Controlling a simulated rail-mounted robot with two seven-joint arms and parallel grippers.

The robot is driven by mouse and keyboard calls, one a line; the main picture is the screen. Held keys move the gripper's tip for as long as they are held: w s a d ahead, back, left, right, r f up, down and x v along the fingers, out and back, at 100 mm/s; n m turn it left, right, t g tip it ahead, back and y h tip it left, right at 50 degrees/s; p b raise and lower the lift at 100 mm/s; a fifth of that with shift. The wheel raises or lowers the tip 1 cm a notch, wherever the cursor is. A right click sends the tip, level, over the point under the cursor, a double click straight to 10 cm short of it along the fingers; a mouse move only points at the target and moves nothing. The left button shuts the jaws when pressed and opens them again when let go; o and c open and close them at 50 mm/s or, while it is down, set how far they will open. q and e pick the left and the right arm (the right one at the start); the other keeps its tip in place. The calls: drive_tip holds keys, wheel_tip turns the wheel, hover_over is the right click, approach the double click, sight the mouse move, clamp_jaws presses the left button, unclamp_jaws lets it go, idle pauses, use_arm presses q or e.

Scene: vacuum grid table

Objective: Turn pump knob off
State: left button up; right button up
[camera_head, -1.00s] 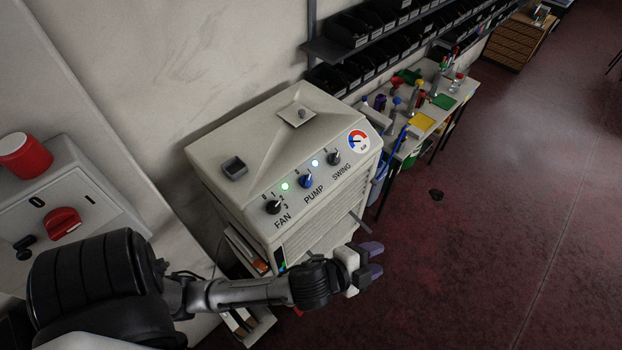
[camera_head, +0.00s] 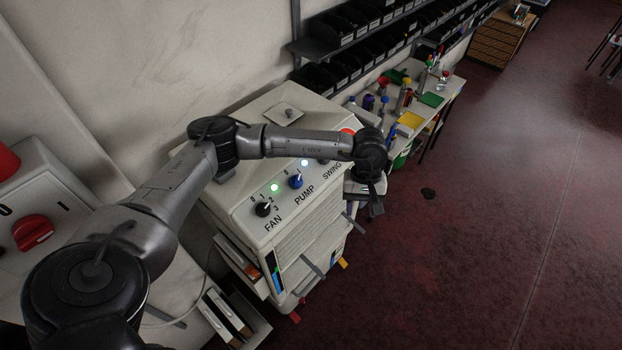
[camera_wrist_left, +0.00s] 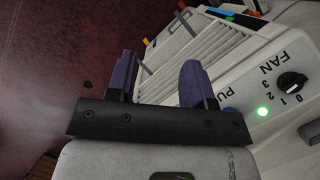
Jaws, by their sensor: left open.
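The white cooler unit (camera_head: 238,196) has a top panel with FAN, PUMP and SWING controls. The blue pump knob (camera_head: 295,181) is in plain view in the head view, with a lit white lamp (camera_head: 304,162) above it. In the left wrist view only a bit of the pump knob (camera_wrist_left: 228,112) shows beside my gripper. My left gripper (camera_head: 375,194) is at the right edge of the panel, right of the pump knob and apart from it. Its purple fingers (camera_wrist_left: 158,78) are open and empty in the wrist view. My right gripper is out of view.
The black fan knob (camera_head: 262,209) is left of the pump knob, near a lit green lamp (camera_head: 274,188). My left forearm crosses above the panel and partly hides the swing knob and gauge. A red switch (camera_head: 32,232) is at left. Open floor lies right.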

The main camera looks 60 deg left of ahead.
sight(299, 179)
use_arm(q)
drive_tip(key=s+a+r+g+y, duration=0.1)
drive_tip(key=a+r+y, duration=0.2)
drive_tip(key=a, duration=0.5)
drive_tip(key=a+r+g+y, duration=0.1)
drive_tip(key=a+r+y, duration=0.2)
drive_tip(key=a, duration=0.6)
drive_tip(key=p+x, duration=0.1)
drive_tip(key=x, duration=0.5)
drive_tip(key=p+x, duration=0.1)
drive_tip(key=x, duration=0.5)
drive_tip(key=shift+s+d+p, duration=0.1)
drive_tip(key=shift+d+p, duration=0.1)
drive_tip(key=shift+p, duration=0.1)
drive_tip(key=shift+x, duration=0.75)
